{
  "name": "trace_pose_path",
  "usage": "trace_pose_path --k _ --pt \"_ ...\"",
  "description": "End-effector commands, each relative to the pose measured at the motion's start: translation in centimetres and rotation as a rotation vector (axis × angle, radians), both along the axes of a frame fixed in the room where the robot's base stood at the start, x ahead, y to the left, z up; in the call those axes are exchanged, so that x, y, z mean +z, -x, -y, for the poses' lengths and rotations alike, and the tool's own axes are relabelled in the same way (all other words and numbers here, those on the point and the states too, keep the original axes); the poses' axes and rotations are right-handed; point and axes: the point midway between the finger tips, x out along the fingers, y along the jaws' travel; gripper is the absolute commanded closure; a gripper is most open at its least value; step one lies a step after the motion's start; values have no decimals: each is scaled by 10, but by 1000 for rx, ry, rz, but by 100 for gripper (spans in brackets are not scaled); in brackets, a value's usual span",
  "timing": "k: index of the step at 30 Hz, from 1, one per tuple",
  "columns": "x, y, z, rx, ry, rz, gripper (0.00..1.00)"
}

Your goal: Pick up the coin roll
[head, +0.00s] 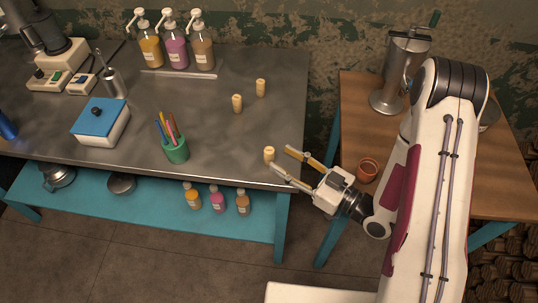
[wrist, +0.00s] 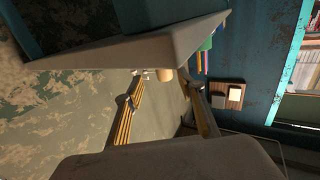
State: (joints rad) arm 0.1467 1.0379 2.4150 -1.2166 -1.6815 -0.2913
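Three small cream cylinders that look like coin rolls stand upright on the dark metal table (head: 215,130). The nearest coin roll (head: 269,154) is close to the table's front right corner. The other two, a middle coin roll (head: 237,103) and a back coin roll (head: 261,87), stand farther back. My gripper (head: 280,158) is open, its two long fingers pointing left toward the nearest roll, which is just at or beyond the fingertips. In the wrist view a cream roll (wrist: 166,74) shows between the far ends of the spread fingers. I cannot tell whether any finger touches it.
A green cup with pens (head: 176,150) stands left of the nearest roll. A white box with blue lid (head: 101,121) and several pump bottles (head: 175,45) are farther off. A brown cup (head: 368,169) sits on the wooden table at right. The tabletop around the rolls is clear.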

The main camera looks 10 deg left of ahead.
Motion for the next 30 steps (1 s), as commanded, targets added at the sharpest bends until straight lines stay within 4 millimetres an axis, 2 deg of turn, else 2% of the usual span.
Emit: trace_pose_path --k 14,30 --pt "1 -1 -5 1 0 0 61" --pt "6 -15 -42 2 0 2 61"
